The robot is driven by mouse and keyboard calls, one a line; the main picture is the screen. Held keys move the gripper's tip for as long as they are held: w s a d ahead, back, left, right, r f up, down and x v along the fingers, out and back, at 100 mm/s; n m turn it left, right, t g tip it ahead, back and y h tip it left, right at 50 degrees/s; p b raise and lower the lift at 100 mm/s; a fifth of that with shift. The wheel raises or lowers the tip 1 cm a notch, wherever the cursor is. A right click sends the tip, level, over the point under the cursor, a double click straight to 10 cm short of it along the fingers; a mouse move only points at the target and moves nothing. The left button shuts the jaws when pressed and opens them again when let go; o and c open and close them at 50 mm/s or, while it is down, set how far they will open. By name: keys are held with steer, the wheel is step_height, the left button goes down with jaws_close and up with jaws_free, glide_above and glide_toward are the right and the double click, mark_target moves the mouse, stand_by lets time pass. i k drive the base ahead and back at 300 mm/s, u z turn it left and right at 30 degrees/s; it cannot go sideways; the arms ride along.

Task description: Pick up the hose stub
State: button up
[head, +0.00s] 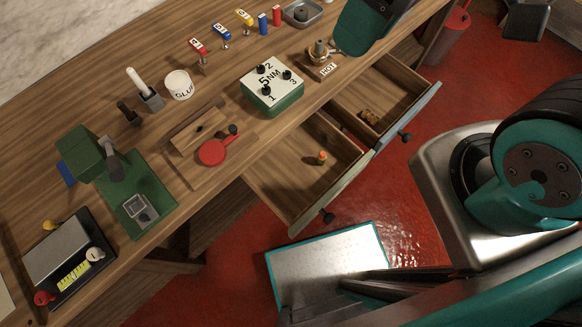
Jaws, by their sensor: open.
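No piece is surely recognisable as the hose stub. A small orange-topped piece (321,158) stands in the nearer open drawer (283,190). A small brown, brass-like piece (369,117) lies in the farther open drawer (395,82). Both are too small to identify. A teal link of my arm (368,22) hangs over the bench at the top. My gripper's fingers cannot be made out in this view.
A brass fitting (318,50) stands on a block labelled HOT, close to my arm link. A green box with a numbered white top (272,85), a red paddle (213,151), a glue pot (179,85) and a green press (85,152) occupy the bench. Both drawers jut over the red floor.

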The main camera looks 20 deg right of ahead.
mark_target(322, 156)
steer(key=u, duration=0.95)
steer(key=k, duration=0.65)
steer(key=z, duration=0.65)
